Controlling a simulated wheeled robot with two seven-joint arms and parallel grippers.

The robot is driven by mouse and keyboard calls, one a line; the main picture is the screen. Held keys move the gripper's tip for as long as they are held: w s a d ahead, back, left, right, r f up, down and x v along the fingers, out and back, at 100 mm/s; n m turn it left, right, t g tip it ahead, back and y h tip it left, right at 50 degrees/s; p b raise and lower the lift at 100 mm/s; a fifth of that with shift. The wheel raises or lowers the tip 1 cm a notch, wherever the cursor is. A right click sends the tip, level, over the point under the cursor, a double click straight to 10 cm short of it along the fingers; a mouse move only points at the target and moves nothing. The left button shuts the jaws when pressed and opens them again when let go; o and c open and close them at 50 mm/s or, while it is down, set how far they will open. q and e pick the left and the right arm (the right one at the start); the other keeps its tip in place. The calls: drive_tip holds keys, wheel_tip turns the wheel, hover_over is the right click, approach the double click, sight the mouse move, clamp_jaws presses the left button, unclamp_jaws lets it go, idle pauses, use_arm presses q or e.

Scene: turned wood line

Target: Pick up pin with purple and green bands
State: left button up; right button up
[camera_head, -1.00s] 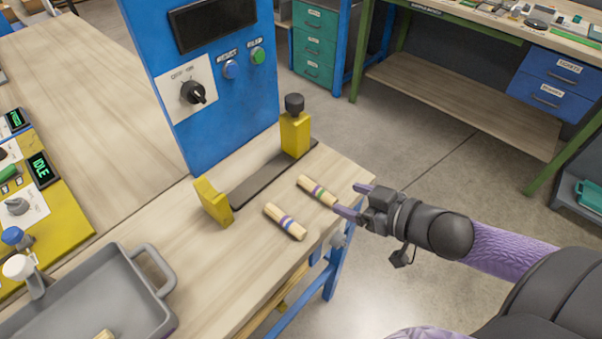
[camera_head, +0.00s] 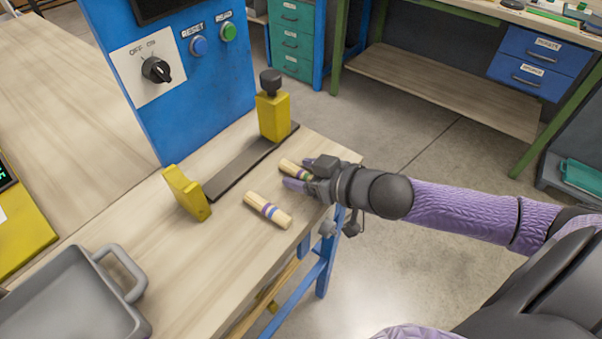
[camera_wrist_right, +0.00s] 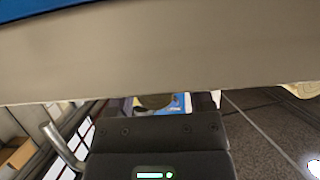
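The pin with purple and green bands (camera_head: 288,166) is a pale wooden rod lying on the workbench near its right edge. Its far left end shows; my right gripper (camera_head: 298,178) covers much of the rest. One purple fingertip of that gripper lies along the pin's near side. The other fingertip is hidden, so I cannot tell whether the fingers have closed on the pin. A second pin with purple and blue bands (camera_head: 257,204) lies in front, apart from the gripper. My left gripper is not in view.
Behind the pins is a dark strip (camera_head: 240,170) between two yellow posts (camera_head: 187,193) (camera_head: 273,117). A blue control panel (camera_head: 190,90) rises behind it. A grey tray (camera_head: 70,290) stands front left. Bare bench (camera_head: 190,265) lies in front of the pins.

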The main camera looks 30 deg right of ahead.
clamp_jaws()
